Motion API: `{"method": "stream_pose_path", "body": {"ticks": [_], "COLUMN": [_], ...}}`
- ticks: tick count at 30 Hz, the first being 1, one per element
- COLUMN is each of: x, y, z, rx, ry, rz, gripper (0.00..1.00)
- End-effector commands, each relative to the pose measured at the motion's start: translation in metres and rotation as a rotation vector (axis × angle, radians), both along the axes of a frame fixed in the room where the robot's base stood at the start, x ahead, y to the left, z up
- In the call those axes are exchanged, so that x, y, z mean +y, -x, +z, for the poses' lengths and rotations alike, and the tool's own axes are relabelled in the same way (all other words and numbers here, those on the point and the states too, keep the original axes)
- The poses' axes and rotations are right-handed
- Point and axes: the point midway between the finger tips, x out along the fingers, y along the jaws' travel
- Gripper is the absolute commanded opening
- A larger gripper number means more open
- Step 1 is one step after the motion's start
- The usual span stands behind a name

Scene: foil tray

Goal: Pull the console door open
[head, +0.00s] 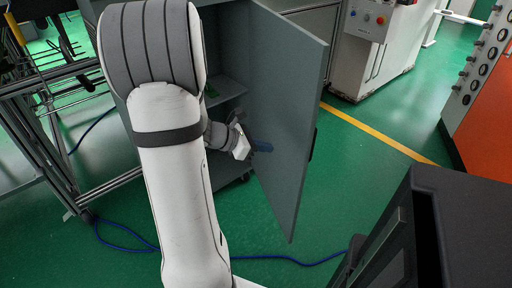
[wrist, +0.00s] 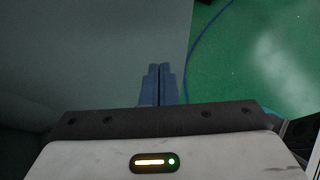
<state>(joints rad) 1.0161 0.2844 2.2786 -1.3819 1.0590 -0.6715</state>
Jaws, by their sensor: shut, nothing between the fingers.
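The console door (head: 285,110) is a grey panel that stands wide open, hinged on the side away from its dark handle edge. The console (head: 228,50) behind it shows an inner shelf with a small green item on it. My gripper (head: 262,146) is at the inner face of the door, with its blue fingers pointing at the panel. My arm hides part of the console.
A metal frame rack (head: 60,90) stands at the left. A blue cable (head: 290,260) lies on the green floor, and a dark cabinet (head: 465,210) is at the lower right. A white machine (head: 370,50) stands behind. Floor right of the door is clear.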

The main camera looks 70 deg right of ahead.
Motion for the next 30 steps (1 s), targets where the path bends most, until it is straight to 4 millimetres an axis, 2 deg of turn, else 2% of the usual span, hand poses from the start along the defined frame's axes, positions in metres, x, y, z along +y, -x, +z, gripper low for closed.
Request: {"method": "stream_pose_path", "body": {"ticks": [1,6,13,30], "x": [-0.007,-0.026,-0.047,-0.055], "y": [0.009,0.032,0.055,0.064], "z": [-0.010,-0.028,-0.025,-0.024], "rx": [0.000,-0.001,-0.002,-0.004], "ry": [0.000,0.000,0.002,0.003], "rz": [-0.006,-0.005,-0.001,0.008], "gripper": [0.00,0.00,0.00,0.00]}}
